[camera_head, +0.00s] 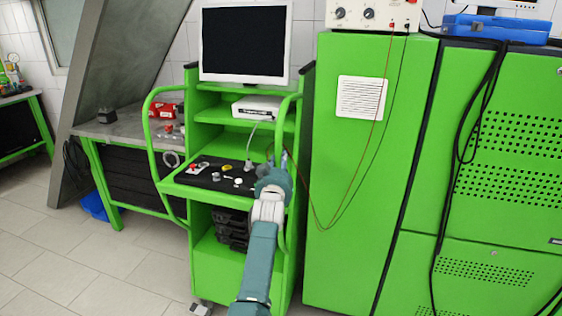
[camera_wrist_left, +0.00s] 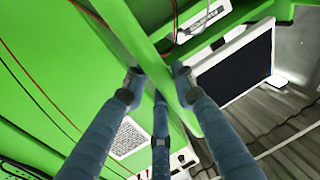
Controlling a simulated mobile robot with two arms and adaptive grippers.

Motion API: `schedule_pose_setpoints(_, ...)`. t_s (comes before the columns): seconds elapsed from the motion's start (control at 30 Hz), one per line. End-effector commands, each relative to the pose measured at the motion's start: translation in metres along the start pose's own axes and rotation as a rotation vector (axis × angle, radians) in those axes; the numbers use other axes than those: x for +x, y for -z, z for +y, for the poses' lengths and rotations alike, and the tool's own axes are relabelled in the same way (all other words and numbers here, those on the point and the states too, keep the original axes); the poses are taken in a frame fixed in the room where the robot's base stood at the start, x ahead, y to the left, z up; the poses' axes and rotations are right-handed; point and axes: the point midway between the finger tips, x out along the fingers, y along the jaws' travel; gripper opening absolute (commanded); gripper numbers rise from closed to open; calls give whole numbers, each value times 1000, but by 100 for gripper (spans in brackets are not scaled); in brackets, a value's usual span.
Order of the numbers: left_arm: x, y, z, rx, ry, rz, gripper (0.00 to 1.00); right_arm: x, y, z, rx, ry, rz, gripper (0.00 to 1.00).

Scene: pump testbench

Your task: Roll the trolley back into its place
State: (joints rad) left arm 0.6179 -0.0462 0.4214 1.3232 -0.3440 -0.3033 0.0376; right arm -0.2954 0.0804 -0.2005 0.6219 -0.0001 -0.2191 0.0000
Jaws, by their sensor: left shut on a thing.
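The green trolley (camera_head: 221,264) stands upright between the workbench and the tall green cabinet. It carries a monitor (camera_head: 244,42) on top, a white box on a shelf and small parts on a black mat. Its looped side handles rise at left and right. My left gripper (camera_head: 284,160) is at the right handle, partly hidden by its own wrist. In the left wrist view, the fingers of my left gripper (camera_wrist_left: 155,82) are closed around a green bar of the trolley (camera_wrist_left: 190,112). My right gripper is in neither view.
The tall green cabinet (camera_head: 352,190) stands close on the trolley's right, with thin red and black cables hanging down its front. A workbench (camera_head: 118,128) with a grey top is on the left, with a blue bin (camera_head: 94,205) under it. Tiled floor (camera_head: 75,262) is clear at front left.

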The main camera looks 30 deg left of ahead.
Motion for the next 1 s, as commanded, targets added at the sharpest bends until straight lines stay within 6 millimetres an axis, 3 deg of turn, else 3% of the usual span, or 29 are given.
schedule_pose_setpoints(0.4, 1, 0, 0, -1, 0, -4, 0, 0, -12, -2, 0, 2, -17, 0)
schedule_pose_setpoints(0.43, 1, 0, 0, -1, 0, -3, 30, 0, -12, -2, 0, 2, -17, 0)
schedule_pose_setpoints(0.5, 1, 0, 0, -1, 0, -3, 44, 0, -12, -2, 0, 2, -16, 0)
schedule_pose_setpoints(1.0, -7, 0, 0, 0, 0, -1, 45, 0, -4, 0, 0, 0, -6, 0)
